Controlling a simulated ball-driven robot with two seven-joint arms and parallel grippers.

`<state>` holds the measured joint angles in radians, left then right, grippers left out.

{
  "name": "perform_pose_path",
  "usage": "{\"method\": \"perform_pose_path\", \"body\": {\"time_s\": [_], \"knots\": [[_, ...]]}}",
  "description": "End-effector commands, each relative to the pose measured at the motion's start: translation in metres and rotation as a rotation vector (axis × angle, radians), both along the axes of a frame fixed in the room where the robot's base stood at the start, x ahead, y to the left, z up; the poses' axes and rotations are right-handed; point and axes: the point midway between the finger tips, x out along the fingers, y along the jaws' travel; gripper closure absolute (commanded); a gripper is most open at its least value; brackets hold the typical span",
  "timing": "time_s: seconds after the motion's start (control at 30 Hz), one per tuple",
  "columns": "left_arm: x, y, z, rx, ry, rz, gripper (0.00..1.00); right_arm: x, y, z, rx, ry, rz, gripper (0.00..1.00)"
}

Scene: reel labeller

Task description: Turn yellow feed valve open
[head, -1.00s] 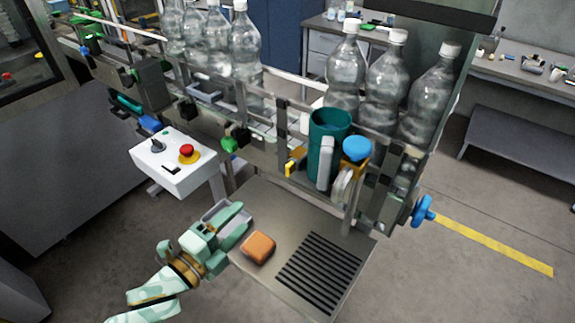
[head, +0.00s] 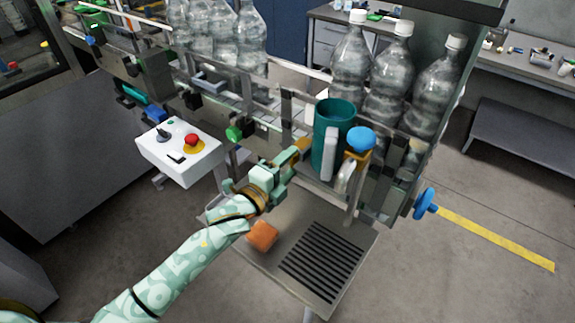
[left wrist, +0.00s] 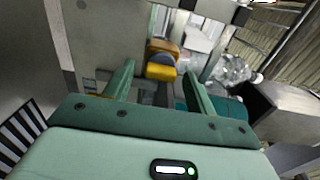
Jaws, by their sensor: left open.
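The yellow feed valve shows in the left wrist view as a yellow handle (left wrist: 161,72) on an orange-brown body (left wrist: 163,47). In the head view only a small orange-yellow part (head: 302,145) shows, and my gripper hides the rest. My left gripper (head: 289,160) reaches in from the lower left, close to the valve under the conveyor rail. In the left wrist view its two fingers (left wrist: 158,85) are spread apart, one on each side of the handle, with gaps to it. Whether the fingertips reach past the handle I cannot tell. My right gripper is not in view.
A teal cylinder (head: 332,135) and a blue knob (head: 361,139) stand just right of the valve. A control box (head: 180,158) with a red button is at the left. An orange block (head: 262,236) lies on the metal shelf (head: 345,228) below. Bottles stand behind.

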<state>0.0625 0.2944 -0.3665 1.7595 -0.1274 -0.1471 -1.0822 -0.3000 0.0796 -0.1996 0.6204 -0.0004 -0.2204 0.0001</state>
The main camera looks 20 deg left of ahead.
Motion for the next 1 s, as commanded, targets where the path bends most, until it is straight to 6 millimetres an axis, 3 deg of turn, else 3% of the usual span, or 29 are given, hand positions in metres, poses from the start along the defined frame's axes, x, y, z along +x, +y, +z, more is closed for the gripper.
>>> {"method": "perform_pose_path", "body": {"time_s": [0.23,0.4,0.77,1.0], "knots": [[0.000,0.000,0.000,0.000,0.000,0.000,0.47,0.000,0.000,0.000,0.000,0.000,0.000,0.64],[0.000,0.000,0.000,0.000,0.000,0.000,0.89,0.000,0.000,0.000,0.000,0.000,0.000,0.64],[0.000,0.000,0.001,-0.040,0.017,0.001,0.89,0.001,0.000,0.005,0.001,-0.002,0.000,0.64],[0.000,0.000,0.002,-0.173,0.066,0.002,0.89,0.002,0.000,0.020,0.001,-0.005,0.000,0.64]]}}
